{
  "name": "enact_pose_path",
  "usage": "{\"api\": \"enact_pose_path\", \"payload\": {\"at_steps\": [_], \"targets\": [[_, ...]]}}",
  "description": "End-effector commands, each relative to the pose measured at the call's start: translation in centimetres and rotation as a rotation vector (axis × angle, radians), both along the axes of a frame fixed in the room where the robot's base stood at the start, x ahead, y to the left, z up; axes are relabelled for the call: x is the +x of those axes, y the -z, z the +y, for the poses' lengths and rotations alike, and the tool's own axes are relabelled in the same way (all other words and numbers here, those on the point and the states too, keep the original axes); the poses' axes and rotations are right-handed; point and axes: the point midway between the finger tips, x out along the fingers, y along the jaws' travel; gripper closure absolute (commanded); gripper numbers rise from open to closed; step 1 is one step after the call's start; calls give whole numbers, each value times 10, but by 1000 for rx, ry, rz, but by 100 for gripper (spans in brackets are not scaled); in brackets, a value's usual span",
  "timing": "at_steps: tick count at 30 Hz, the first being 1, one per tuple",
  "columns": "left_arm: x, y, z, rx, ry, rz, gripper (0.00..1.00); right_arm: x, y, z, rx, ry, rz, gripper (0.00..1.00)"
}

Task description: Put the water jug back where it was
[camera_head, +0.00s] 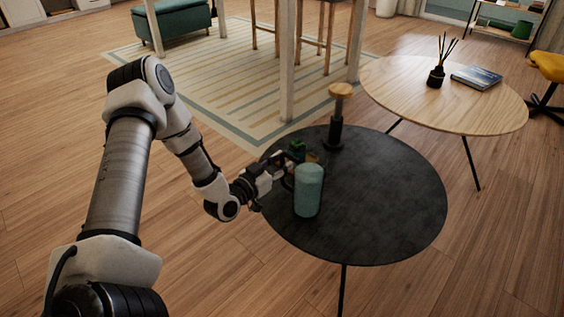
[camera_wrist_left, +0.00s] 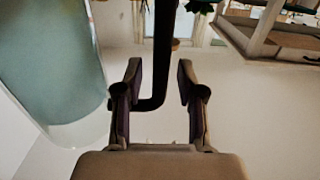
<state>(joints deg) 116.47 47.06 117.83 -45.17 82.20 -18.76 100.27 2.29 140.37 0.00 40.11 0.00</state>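The water jug (camera_head: 308,190) is a teal cylinder, upright at the left part of the dark round table (camera_head: 390,215), and looks to be standing on it. My left gripper (camera_head: 284,166) is at the jug's left and far side in the head view. In the left wrist view the jug's body (camera_wrist_left: 55,60) fills the left side. Its black handle (camera_wrist_left: 166,50) runs between the two fingers of my left gripper (camera_wrist_left: 160,75), with gaps visible on both sides; the fingers look open around it. My right gripper is not in view.
A dark stand with a round wooden top (camera_head: 336,120) stands at the table's back edge. A small green item (camera_head: 297,148) is beside my gripper. A wooden table (camera_head: 440,100) behind right holds a reed diffuser (camera_head: 437,76) and a book (camera_head: 476,77). The dark table's right side is clear.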

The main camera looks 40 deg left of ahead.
Motion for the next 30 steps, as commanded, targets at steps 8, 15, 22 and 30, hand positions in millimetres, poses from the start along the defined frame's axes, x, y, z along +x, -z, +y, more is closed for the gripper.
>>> {"api": "enact_pose_path", "payload": {"at_steps": [8,15,22,30], "targets": [[-41,-7,4,-6,-5,5,61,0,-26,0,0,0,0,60],[-100,-7,8,-3,-4,3,61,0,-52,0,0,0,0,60],[-120,-3,9,0,0,-1,61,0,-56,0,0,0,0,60],[-120,-2,9,0,0,-1,61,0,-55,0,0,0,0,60]]}}
